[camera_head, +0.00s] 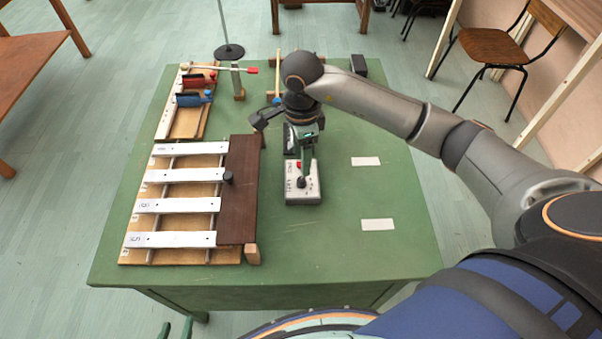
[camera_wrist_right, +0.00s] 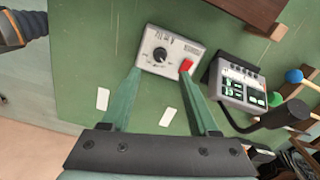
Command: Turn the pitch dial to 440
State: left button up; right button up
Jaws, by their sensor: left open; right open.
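The pitch dial (camera_wrist_right: 160,54) is a round black knob on a small box with a pale top (camera_wrist_right: 176,45) and printed markings too small to read. A red part (camera_wrist_right: 186,65) sits on the same box. In the head view the box (camera_head: 312,190) stands on the green table. My right gripper (camera_wrist_right: 161,77) is open and empty, its green fingertips on either side of the dial; contact with the box cannot be told. A device with a lit green display (camera_wrist_right: 231,91) stands beside the box. My left gripper (camera_head: 176,330) is open, low at the bottom edge of the head view.
Several white bars (camera_head: 177,205) on a wooden frame and a dark brown board (camera_head: 238,190) fill the table's left. Two white cards (camera_head: 366,161) lie on the right. A board with clamps (camera_head: 185,120) is behind. The front right of the table is clear.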

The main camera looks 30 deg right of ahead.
aim_at(302, 179)
notch_tip(302, 179, down, 8)
jog(key=shift+c, duration=0.2)
grip_shut()
dwell(0.5)
